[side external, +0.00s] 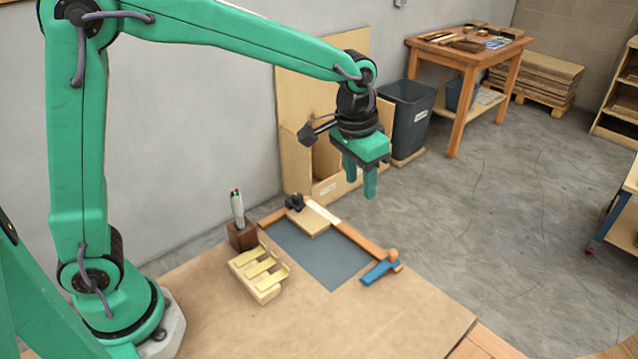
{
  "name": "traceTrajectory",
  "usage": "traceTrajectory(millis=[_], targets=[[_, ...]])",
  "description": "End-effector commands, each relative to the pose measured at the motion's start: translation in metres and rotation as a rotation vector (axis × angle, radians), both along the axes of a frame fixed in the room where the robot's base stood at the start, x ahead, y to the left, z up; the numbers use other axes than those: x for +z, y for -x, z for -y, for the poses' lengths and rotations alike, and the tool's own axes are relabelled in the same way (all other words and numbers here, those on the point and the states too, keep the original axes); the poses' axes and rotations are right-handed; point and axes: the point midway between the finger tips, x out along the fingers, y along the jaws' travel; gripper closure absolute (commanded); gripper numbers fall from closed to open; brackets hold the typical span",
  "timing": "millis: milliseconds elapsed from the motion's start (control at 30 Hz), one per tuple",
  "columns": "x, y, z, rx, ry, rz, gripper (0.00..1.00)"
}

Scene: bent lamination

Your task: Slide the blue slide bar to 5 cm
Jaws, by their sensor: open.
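The blue slide bar (376,272) lies at the right end of a wooden rail (350,235), near the front right corner of a dark grey mat (318,252). A round wooden knob (393,255) sits at its far end. A pale scale strip lies on the rail's far part, but its marks are too small to read. My gripper (360,190) is green, points down and hangs in the air above and beyond the mat. It is open, empty and apart from the bar.
A light wooden block with a black knob (295,203) lies at the mat's far edge. A dark wooden pen holder (242,236) and a slotted wooden block (257,275) stand left of the mat. The front of the table (330,325) is clear.

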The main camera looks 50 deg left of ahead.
Motion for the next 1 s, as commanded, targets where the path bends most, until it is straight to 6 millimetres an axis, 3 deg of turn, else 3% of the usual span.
traceTrajectory(millis=[233, 500, 1000], targets=[[-0.045, -0.029, 0.037, -0.038, -0.02, -0.069, 0.59], [-0.082, -0.043, 0.065, -0.065, -0.038, -0.116, 0.59], [-0.095, -0.046, 0.069, -0.069, -0.042, -0.126, 0.59]])
